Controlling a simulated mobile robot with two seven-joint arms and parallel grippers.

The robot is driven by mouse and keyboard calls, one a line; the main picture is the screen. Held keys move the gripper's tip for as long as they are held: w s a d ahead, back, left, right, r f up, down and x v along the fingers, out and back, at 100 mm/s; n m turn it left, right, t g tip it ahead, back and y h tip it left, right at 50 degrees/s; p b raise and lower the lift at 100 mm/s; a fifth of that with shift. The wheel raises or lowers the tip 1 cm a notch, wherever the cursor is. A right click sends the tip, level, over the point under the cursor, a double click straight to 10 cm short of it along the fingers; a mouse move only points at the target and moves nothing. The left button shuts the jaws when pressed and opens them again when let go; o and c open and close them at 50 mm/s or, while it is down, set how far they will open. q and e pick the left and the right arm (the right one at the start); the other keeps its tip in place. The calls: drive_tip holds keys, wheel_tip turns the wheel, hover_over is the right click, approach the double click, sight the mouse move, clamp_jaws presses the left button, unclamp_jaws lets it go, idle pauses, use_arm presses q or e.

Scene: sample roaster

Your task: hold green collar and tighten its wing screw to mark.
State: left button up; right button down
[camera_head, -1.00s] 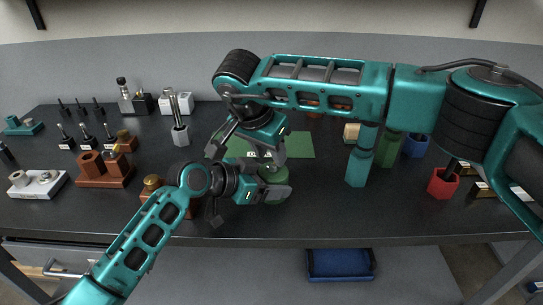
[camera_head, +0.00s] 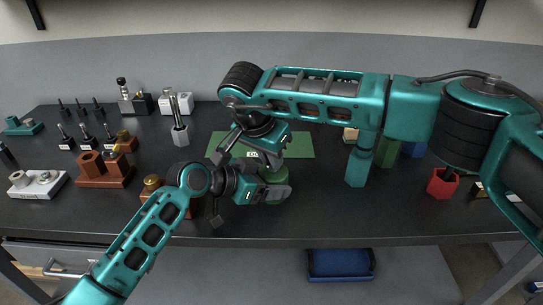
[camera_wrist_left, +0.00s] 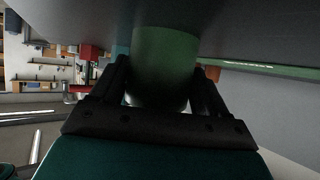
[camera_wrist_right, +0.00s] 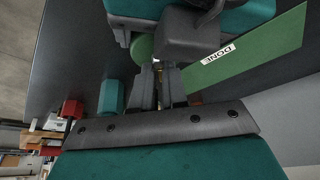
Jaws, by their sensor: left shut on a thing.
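The green collar (camera_head: 275,176) stands near the front middle of the dark bench, partly hidden by both grippers. My left gripper (camera_head: 266,190) is shut on it from the left side. In the left wrist view the collar (camera_wrist_left: 165,60) fills the space between the fingers. My right gripper (camera_head: 268,158) is above the collar, pointing down. In the right wrist view its fingers (camera_wrist_right: 159,65) are close together with a narrow gap, beside the green collar (camera_wrist_right: 142,48). The wing screw and its mark cannot be made out, so I cannot tell whether the right fingers touch the screw.
A green mat (camera_head: 300,145) lies behind the collar; its DONE label (camera_wrist_right: 222,55) shows in the right wrist view. Brown blocks (camera_head: 105,168) and small tools stand at left. A red holder (camera_head: 443,184) stands at right. A blue bin (camera_head: 340,265) sits below the bench.

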drive_tip(key=shift+f, duration=0.2)
idle(0.3)
drive_tip(key=shift+m, duration=0.5)
drive_tip(key=m+g+h, duration=0.1)
drive_tip(key=m, duration=0.3)
drive_tip(key=shift+w+f, duration=0.1)
drive_tip(key=shift+w, duration=0.05)
drive_tip(key=m+g, duration=0.1)
drive_tip(key=m, duration=0.1)
drive_tip(key=m+g+h, duration=0.1)
drive_tip(key=m, duration=0.2)
drive_tip(key=shift+w, duration=0.15)
drive_tip(key=shift+m+g, duration=0.3)
drive_tip(key=c, duration=1.1)
unclamp_jaws()
drive_tip(key=shift+c, duration=0.2)
drive_tip(key=shift+a+r, duration=0.1)
drive_tip(key=shift+r, duration=0.1)
